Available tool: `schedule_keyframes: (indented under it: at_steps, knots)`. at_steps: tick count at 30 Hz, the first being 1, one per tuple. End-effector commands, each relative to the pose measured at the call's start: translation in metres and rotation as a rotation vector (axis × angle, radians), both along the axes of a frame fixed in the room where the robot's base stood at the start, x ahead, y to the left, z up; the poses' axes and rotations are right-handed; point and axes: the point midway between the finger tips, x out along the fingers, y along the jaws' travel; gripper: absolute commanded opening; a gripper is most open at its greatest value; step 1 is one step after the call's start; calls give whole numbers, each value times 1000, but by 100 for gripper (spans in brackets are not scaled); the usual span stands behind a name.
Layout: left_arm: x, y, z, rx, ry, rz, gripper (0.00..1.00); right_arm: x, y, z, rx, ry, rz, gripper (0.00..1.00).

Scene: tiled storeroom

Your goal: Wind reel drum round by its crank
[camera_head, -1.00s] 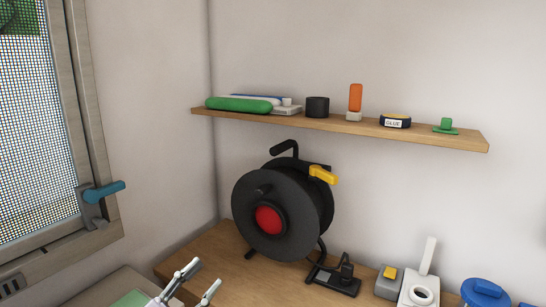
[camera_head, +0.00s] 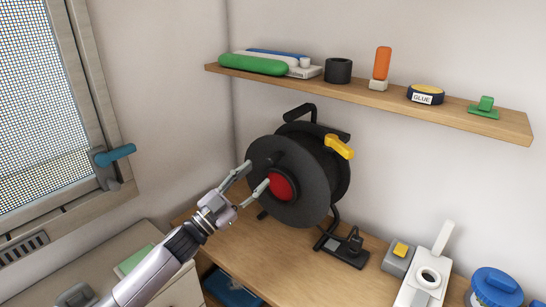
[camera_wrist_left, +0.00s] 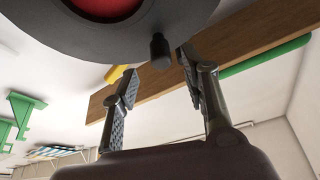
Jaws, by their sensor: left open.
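The cable reel's black drum (camera_head: 318,190) stands upright on the wooden bench, with a red hub (camera_head: 281,184) at its middle. A small black crank knob (camera_wrist_left: 160,50) sticks out from the drum face in the left wrist view. My left gripper (camera_head: 258,173) is open in front of the drum's left side. In the left wrist view, its fingertips (camera_wrist_left: 157,66) lie on either side of the knob, with gaps showing. A yellow lever (camera_head: 339,147) sits at the reel's upper right. My right gripper is not in view.
A shelf (camera_head: 450,112) above the reel holds a green case, a black cup, an orange-capped item and glue. A black clamp-like stand (camera_head: 346,250) is right of the reel. Farther right are a grey box (camera_head: 398,258), a white device (camera_head: 425,285) and a blue tub (camera_head: 494,292).

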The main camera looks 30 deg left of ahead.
Motion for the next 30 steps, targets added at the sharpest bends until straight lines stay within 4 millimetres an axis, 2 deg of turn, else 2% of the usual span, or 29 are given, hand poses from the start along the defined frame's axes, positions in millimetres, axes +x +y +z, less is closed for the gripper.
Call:
schedule_keyframes:
  at_steps: [1, 6, 12, 18, 26, 30]
  knots:
    - [10, -2, 7, 0, -3, 0, 42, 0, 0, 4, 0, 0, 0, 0]
    - [36, -9, 17, -1, -2, 0, 42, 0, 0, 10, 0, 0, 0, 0]
    - [59, -14, 24, -2, 0, -1, 42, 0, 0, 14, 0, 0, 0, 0]
    - [69, -17, 27, -1, 1, 0, 42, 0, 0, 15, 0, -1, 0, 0]
    - [69, -17, 27, 0, 1, -1, 42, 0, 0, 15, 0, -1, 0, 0]
    - [69, -17, 27, -1, 0, 0, 33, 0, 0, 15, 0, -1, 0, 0]
